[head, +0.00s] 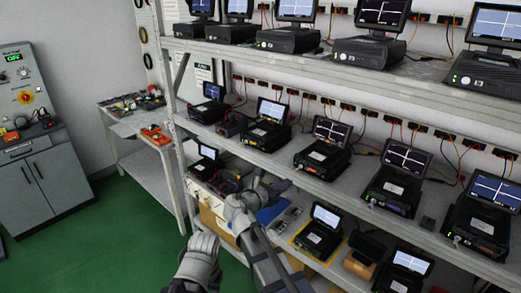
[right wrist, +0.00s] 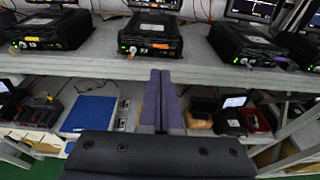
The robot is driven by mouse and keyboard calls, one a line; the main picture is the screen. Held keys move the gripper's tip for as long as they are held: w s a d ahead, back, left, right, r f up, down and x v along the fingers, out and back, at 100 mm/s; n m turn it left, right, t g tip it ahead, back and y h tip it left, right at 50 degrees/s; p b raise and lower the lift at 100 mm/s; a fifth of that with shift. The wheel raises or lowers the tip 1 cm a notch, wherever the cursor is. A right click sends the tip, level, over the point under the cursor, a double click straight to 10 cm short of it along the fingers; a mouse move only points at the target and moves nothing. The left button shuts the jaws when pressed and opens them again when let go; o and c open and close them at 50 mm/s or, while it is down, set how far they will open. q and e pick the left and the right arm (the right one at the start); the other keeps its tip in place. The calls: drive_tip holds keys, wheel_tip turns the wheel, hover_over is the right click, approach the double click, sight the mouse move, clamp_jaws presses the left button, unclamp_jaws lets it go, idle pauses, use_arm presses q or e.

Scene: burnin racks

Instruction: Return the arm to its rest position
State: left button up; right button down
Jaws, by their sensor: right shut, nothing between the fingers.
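My right gripper (head: 266,188) is in front of the racks in the head view, near the front edge of the middle shelf (head: 335,196). In the right wrist view its two purple fingers (right wrist: 158,76) are pressed together with nothing between them. The fingertips point at the shelf edge, below a black unit with an orange label (right wrist: 150,38). Whether they touch the edge is hard to tell. Grey arm links of mine show at the bottom of the head view. My left gripper is not in view.
Black test units with screens (head: 322,150) line the shelves, with cables behind them. A blue flat item (head: 268,214) lies on the lower shelf behind my arm. A side table (head: 150,168) and grey cabinet (head: 40,180) stand left. Green floor (head: 120,225) is clear between.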

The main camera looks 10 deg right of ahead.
drive_tip(key=s+a+f+m+g+y, duration=0.4)
drive_tip(key=s+a+f+m, duration=0.4)
drive_tip(key=s, duration=0.4)
drive_tip(key=s+a+f+m+g+y, duration=0.5)
drive_tip(key=s+a+f+m+y, duration=0.2)
drive_tip(key=s+f+m, duration=0.3)
drive_tip(key=s+m, duration=0.2)
drive_tip(key=m, duration=0.1)
drive_tip(key=shift+s+a+m+g+b, duration=0.15)
drive_tip(key=shift+a+m+g+b, duration=0.15)
drive_tip(key=shift+a+b, duration=0.1)
drive_tip(key=c, duration=1.6)
unclamp_jaws()
